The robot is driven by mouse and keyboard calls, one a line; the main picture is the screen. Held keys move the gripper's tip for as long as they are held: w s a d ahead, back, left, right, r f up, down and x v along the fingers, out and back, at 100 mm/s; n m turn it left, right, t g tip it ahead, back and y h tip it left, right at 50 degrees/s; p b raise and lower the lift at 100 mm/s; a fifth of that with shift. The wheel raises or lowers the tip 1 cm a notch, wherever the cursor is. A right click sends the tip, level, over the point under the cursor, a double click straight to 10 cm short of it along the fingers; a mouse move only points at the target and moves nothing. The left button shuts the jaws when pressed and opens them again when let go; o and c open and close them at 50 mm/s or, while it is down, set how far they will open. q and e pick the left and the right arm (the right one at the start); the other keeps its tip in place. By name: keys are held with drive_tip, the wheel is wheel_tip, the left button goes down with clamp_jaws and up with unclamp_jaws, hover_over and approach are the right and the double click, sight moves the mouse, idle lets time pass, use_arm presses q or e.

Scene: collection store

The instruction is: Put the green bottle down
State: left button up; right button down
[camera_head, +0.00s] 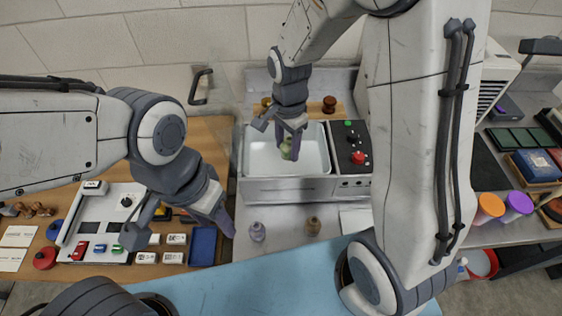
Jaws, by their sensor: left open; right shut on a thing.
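The green bottle (286,151) is in the jaws of my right gripper (282,138), over the white basin (262,162) of a grey bench unit. The fingers hide part of the bottle. I cannot tell whether its lower end touches the basin floor or hangs above it. My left gripper (180,226) is open and empty, over the wooden desk at the left, well apart from the bottle.
A control panel with a red button (358,157) is right of the basin. Blocks and a white board (100,219) crowd the left desk. Orange (489,206) and purple cups are at right.

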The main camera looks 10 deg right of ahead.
sight(285, 160)
drive_tip(key=f, duration=0.4)
drive_tip(key=f+p, duration=0.1)
drive_tip(key=f, duration=0.1)
drive_tip(key=shift+w+a+f, duration=0.1)
drive_tip(key=shift+w+a, duration=0.05)
drive_tip(key=shift+w, duration=0.1)
wheel_tip(285, 160, down, 4)
drive_tip(key=shift+p, duration=0.35)
drive_tip(key=shift+f, duration=0.1)
drive_tip(key=shift+f, duration=0.1)
drive_tip(key=shift+s+f, duration=0.1)
drive_tip(key=shift+f, duration=0.05)
drive_tip(key=shift+c, duration=1.4)
unclamp_jaws()
